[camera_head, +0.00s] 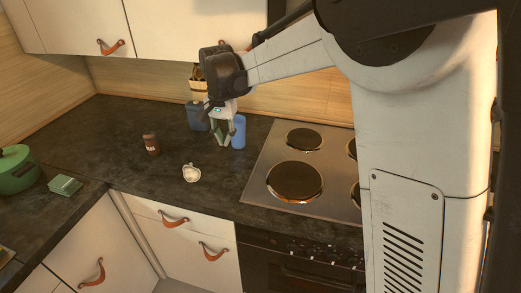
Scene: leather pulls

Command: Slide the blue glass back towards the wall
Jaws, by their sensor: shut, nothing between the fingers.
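The blue glass (239,132) stands upright on the dark countertop, a little left of the stove. My gripper (221,142) points down just to the left of the glass, with its fingers shut and nothing between them. The gripper is very close to the glass; I cannot tell whether they touch. The wooden back wall (285,98) rises behind the glass.
A darker blue container (194,118) stands left of my gripper. A brown jar (151,144) and a small white pitcher (191,173) stand further left and nearer. The stove (258,190) is at right. A green pot (17,173) is at far left. Cabinets hang above.

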